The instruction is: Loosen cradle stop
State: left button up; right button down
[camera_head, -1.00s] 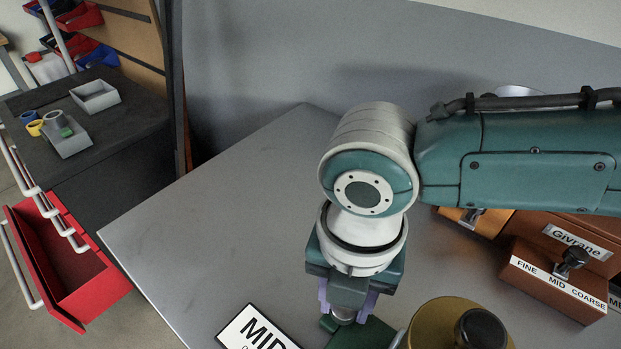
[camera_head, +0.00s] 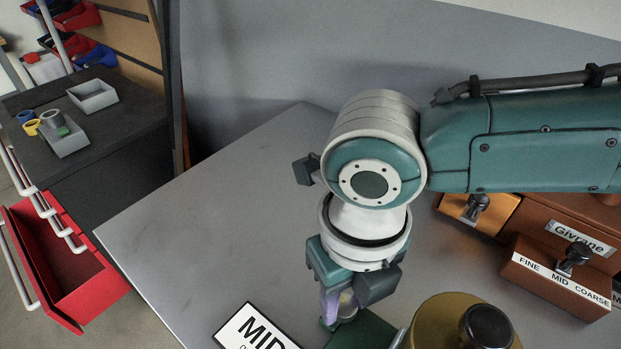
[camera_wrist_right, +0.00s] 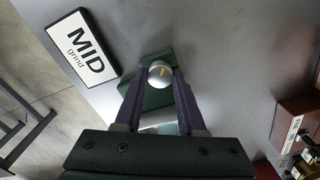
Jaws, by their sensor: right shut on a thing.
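In the head view my right gripper (camera_head: 338,306) partly hides the knob (camera_head: 347,302). My left gripper is in neither view.
A white MID grind sign (camera_head: 254,328) lies left of the cradle. A brass-coloured round part with a black knob (camera_head: 485,326) stands to its right. Brown grinder boxes (camera_head: 556,281) labelled Givrane and FINE MID COARSE are farther right. The grey table (camera_head: 215,215) is clear at left.

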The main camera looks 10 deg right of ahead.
aim_at(346, 307)
jog(key=shift+a+r, duration=0.1)
dwell(0.5)
jog(key=c, duration=0.5)
grip_release()
notch_tip(346, 307, up, 10)
jog(key=p, duration=0.1)
jog(key=shift+p, duration=0.3)
